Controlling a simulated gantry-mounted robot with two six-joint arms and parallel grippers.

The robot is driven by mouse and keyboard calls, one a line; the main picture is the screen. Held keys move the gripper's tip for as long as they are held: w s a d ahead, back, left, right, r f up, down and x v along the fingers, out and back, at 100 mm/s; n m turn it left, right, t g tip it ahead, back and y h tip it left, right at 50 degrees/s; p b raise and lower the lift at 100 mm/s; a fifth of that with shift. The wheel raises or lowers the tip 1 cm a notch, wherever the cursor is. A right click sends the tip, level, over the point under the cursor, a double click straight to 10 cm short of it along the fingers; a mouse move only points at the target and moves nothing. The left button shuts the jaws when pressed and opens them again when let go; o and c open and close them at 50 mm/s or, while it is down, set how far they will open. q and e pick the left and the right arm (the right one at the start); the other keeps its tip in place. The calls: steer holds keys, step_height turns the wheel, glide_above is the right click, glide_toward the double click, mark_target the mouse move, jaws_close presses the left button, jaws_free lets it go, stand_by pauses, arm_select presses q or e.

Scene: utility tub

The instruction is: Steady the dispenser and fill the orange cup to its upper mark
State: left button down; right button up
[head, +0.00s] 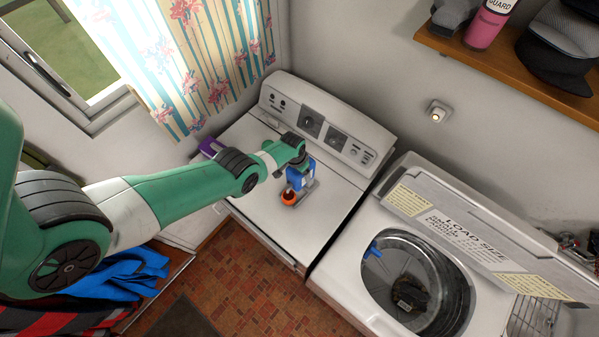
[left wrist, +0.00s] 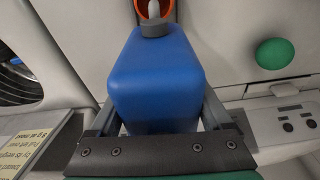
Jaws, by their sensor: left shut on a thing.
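A blue dispenser (head: 294,182) stands on the left white appliance. My left gripper (head: 301,185) is shut on it, with the grey fingers along its two sides. In the left wrist view the blue dispenser (left wrist: 155,75) fills the space between my fingers (left wrist: 162,112), with its grey collar and pale spout at the top of the picture. The orange cup (head: 288,198) is right by the dispenser's spout side. The cup (left wrist: 140,7) also shows partly in the left wrist view, behind and around the spout tip. Its marks and fill level cannot be made out. My right gripper is out of view.
A control panel (head: 330,125) rises behind the appliance top. A purple item (head: 210,147) sits on its left side, near my arm. A green round thing (left wrist: 273,54) shows in the left wrist view. An open washer (head: 350,250) stands to the right. The surface right of the dispenser is clear.

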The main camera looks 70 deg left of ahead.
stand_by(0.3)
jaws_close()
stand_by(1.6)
